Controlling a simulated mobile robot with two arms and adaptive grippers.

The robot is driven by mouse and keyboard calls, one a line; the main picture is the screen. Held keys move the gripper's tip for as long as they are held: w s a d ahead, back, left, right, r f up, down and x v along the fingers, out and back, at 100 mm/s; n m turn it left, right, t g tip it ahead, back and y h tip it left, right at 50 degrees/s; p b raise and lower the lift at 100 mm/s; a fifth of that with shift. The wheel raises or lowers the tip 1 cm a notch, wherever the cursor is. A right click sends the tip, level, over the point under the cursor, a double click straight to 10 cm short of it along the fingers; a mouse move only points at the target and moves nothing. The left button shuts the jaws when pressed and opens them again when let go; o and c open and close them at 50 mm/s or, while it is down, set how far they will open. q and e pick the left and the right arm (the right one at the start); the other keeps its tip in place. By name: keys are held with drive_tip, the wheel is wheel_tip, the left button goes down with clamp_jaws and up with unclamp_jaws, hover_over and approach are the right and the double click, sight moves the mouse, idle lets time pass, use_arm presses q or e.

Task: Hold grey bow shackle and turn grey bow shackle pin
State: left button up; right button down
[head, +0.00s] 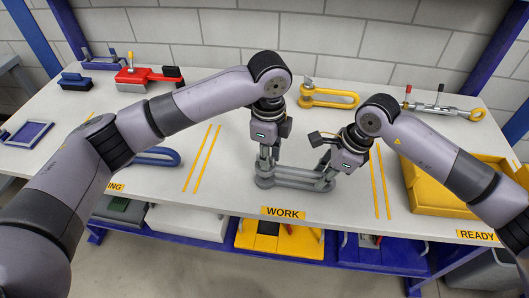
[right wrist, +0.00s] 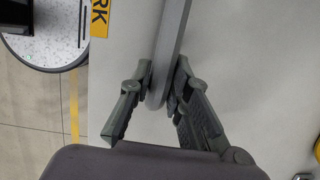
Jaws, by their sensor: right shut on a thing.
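The grey bow shackle (head: 298,184) lies on the bench above the WORK label, its long sides running left to right. My right gripper (head: 324,171) is shut on its right end. In the right wrist view the fingers of that gripper (right wrist: 160,78) sit on both sides of the rounded end of the shackle (right wrist: 170,45). My left gripper (head: 267,157) points straight down over the left end of the shackle, where it hides the pin. Whether its fingers are closed on the pin cannot be made out.
A yellow shackle (head: 330,98) lies behind, and a blue shackle (head: 157,157) lies to the left. A yellow tray (head: 438,210) stands at right. A red tool (head: 142,77) and a turnbuckle (head: 440,109) lie at the back. The bench is clear in front of the grey shackle.

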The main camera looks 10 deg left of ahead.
use_arm(q)
drive_tip(key=shift+o, duration=1.1)
use_arm(e)
drive_tip(key=shift+f, duration=0.1)
use_arm(q)
wheel_tip(320, 180, up, 12)
drive_tip(key=shift+c, duration=0.6)
drive_tip(key=shift+f, duration=6)
drive_tip(key=shift+c, duration=0.5)
